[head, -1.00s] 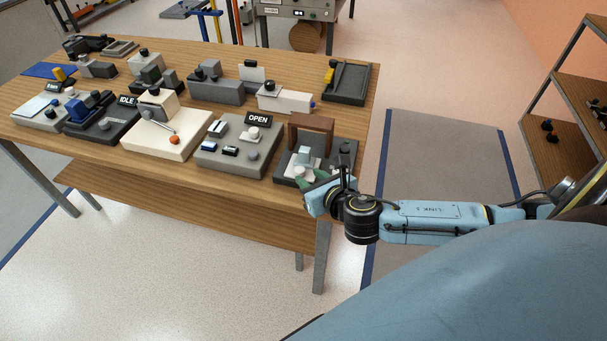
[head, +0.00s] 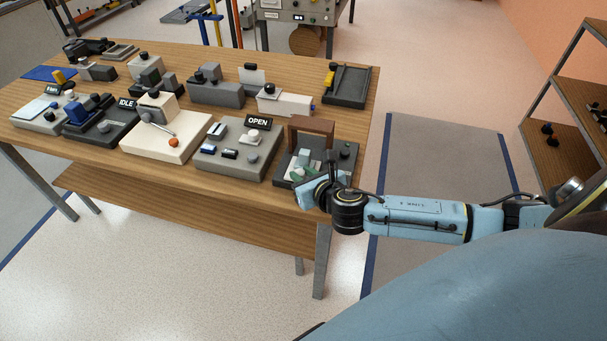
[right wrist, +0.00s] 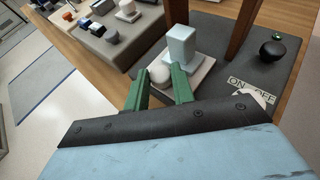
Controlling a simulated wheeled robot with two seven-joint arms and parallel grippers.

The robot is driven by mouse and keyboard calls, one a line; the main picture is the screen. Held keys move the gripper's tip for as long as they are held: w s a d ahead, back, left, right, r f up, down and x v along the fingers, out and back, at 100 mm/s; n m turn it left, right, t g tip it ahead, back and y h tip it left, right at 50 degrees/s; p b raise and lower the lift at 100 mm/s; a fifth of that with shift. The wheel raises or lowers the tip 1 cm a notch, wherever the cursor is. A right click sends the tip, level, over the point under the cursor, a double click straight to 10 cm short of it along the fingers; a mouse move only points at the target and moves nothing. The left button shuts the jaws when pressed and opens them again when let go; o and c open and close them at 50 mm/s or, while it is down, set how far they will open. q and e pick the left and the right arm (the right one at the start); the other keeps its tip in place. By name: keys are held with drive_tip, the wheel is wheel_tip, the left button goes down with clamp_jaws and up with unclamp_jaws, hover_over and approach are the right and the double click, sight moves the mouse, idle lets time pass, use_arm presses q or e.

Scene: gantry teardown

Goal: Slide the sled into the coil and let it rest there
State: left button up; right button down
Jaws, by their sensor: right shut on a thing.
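The sled is a pale grey plate with an upright light block (right wrist: 181,45) and a round white knob (right wrist: 160,73) at its near end. My right gripper (right wrist: 160,82) has its green fingers shut on the knob, one on each side. The coil is a brown arch (head: 312,125) on a dark grey base, and its legs (right wrist: 245,22) stand just beyond the sled in the right wrist view. The block appears on the near side of the arch; how far the plate reaches under it is hidden. In the head view my right gripper (head: 302,174) partly covers the sled. My left gripper is out of view.
The base carries an ON/OFF label (right wrist: 250,91), a black knob (right wrist: 272,50) and a small green button (right wrist: 277,36). A grey fixture with an OPEN sign (head: 258,122) stands close on the left. The floor right of the table is clear.

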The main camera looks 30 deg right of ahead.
sight(306, 163)
drive_tip(key=shift+w+d, duration=0.2)
drive_tip(key=shift+d, duration=0.05)
drive_tip(key=shift+w+d+p, duration=0.4)
drive_tip(key=shift+w+d, duration=0.4)
drive_tip(key=shift+d, duration=0.15)
drive_tip(key=shift+w+d, duration=0.3)
drive_tip(key=shift+d, duration=0.05)
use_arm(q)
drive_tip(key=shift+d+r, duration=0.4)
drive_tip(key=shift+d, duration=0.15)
use_arm(e)
drive_tip(key=c, duration=1.5)
unclamp_jaws()
drive_tip(key=shift+o, duration=0.2)
drive_tip(key=shift+s, duration=0.1)
